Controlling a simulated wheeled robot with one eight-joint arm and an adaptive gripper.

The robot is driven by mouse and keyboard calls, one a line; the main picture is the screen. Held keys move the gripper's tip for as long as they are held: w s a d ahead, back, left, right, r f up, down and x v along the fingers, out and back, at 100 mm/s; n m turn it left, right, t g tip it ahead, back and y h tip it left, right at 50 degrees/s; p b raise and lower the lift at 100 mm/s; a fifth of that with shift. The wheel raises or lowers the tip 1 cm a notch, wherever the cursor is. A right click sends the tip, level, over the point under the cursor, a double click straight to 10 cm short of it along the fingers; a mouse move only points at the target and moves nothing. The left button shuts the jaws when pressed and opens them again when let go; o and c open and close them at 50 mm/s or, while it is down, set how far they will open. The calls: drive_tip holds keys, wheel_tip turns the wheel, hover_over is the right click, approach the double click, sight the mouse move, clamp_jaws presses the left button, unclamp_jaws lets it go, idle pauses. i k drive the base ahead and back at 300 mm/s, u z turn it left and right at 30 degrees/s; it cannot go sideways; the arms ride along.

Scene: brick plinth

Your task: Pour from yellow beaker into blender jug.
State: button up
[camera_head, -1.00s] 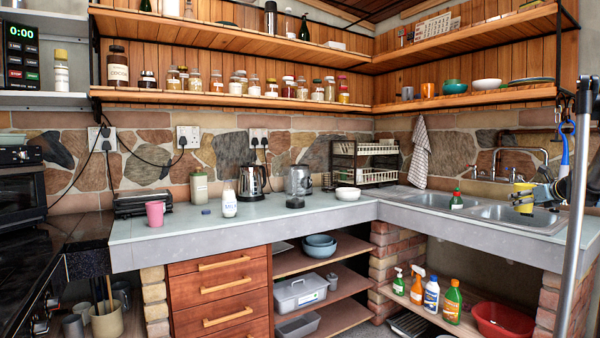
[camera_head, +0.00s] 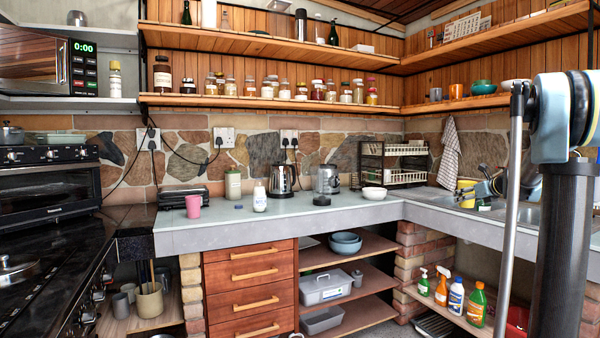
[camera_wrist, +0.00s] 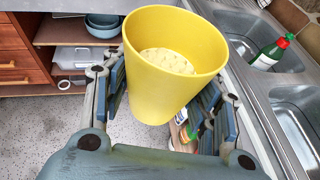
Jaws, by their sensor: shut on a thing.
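The yellow beaker (camera_head: 466,193) is held upright by my gripper (camera_head: 480,188) above the sink side of the counter. In the wrist view the beaker (camera_wrist: 172,50) stands between the two fingers of my gripper (camera_wrist: 162,98), which are shut on its sides. Pale yellow, lumpy contents (camera_wrist: 167,61) show low inside it. The blender jug (camera_head: 322,183), grey and see-through, stands on the counter near the corner, well to the left of the beaker. I cannot tell whether the jug holds anything.
A dish rack (camera_head: 394,163) is behind. A milk bottle (camera_head: 259,199) and pink cup (camera_head: 193,206) stand farther left. Shelves overhang the counter.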

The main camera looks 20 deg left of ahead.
sight(321, 176)
drive_tip(key=u, duration=0.95)
